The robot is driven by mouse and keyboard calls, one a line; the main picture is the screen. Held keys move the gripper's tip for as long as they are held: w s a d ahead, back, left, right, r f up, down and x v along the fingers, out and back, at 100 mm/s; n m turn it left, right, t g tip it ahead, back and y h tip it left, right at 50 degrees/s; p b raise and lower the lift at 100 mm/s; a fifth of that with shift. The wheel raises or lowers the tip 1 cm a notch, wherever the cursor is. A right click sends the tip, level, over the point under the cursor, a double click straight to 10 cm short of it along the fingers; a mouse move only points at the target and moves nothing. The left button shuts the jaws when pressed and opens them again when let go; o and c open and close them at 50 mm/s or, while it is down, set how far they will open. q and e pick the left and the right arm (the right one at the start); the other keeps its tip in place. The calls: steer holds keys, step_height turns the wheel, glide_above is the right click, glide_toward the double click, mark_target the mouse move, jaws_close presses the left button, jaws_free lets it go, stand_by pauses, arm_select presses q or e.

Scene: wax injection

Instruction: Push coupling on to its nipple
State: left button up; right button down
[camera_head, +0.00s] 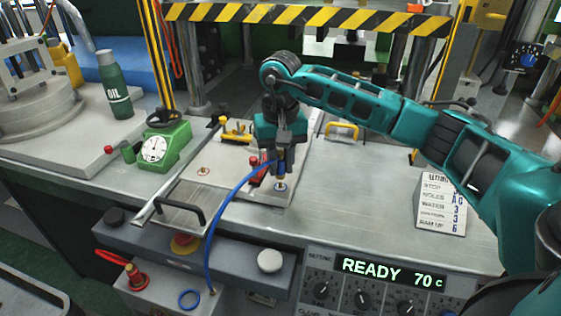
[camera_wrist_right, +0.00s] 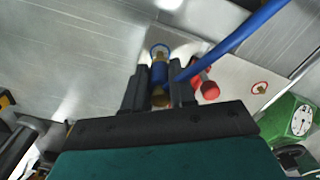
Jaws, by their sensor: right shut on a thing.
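My right gripper (camera_head: 279,160) points down over the light mould plate (camera_head: 230,170). It is shut on the blue coupling (camera_head: 282,166), which hangs upright between the fingers with the blue hose (camera_head: 220,205) leading off it. The coupling also shows between the fingers in the right wrist view (camera_wrist_right: 159,72). Its blue-ringed nipple (camera_head: 281,187) is on the plate right below the coupling. In the wrist view the ring (camera_wrist_right: 158,48) appears at the coupling's end; I cannot tell whether they touch. My left gripper is out of view.
A red fitting (camera_wrist_right: 208,88) stands close beside the gripper. A red-ringed spot (camera_head: 203,171) lies on the plate to the left. A green dial gauge (camera_head: 160,148), a black handle (camera_head: 178,212) and a yellow handle (camera_head: 342,130) are around.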

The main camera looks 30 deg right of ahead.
mark_target(281, 171)
steer(key=shift+f+b, duration=1.25)
steer(key=shift+f, duration=0.35)
stand_by(0.4)
steer(key=c, duration=0.9)
jaws_free()
steer(key=shift+o, duration=0.3)
steer(key=shift+r, duration=0.15)
step_height(281, 171, up, 12)
steer(key=shift+f+p, duration=0.2)
steer(key=shift+p, duration=0.15)
steer(key=shift+r, duration=0.5)
